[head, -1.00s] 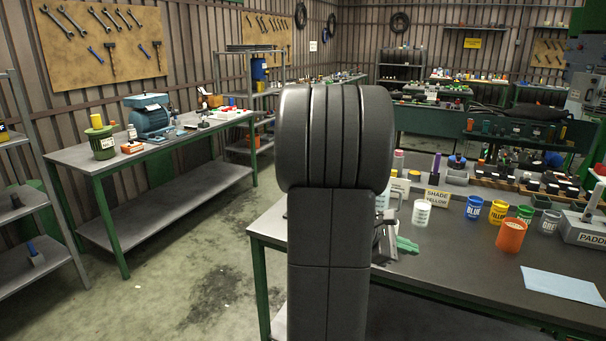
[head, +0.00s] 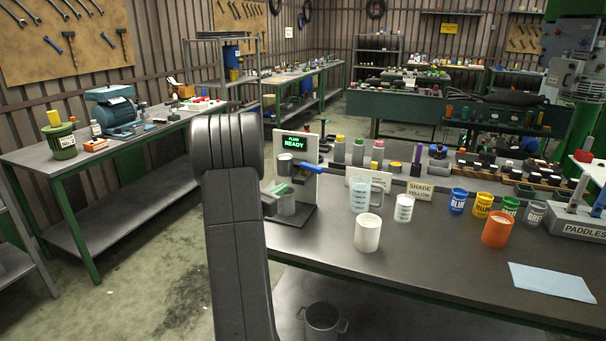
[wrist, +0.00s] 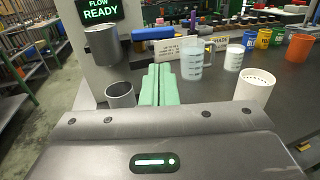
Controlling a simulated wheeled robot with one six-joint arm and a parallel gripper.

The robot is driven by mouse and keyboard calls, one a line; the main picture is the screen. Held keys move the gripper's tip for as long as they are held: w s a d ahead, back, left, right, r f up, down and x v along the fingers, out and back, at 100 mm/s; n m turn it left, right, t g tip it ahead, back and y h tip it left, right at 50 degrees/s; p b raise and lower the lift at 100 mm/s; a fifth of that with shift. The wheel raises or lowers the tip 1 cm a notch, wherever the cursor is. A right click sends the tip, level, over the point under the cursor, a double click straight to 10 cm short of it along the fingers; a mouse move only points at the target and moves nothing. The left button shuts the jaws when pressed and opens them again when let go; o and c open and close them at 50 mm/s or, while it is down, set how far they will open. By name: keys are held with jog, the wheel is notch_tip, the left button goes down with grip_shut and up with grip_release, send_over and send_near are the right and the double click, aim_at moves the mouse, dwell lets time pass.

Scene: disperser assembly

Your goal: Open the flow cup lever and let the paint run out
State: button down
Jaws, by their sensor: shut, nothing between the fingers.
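The flow cup (wrist: 104,46) is a grey metal cup mounted on a white upright stand (head: 306,180) and also shows in the head view (head: 284,166). Its blue lever (wrist: 152,33) sticks out to the right of the cup and looks roughly level. A grey metal beaker (wrist: 121,96) stands below the cup on the stand's base. No paint stream shows between them. My gripper (wrist: 160,72) has its green fingers together and empty. They appear below the lever and right of the beaker in the wrist view, touching neither as far as I can tell.
A green "FLOW READY" display (wrist: 99,10) tops the stand. On the bench to the right stand a clear jug (head: 360,194), a white cup (head: 368,234), a small white beaker (head: 404,208) and an orange cup (head: 497,230). The bench front is mostly clear.

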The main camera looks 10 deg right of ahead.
aim_at(313, 171)
jog(key=shift+d, duration=0.1)
jog(key=p+x, duration=0.4)
jog(key=x, duration=1)
jog(key=shift+f, duration=0.1)
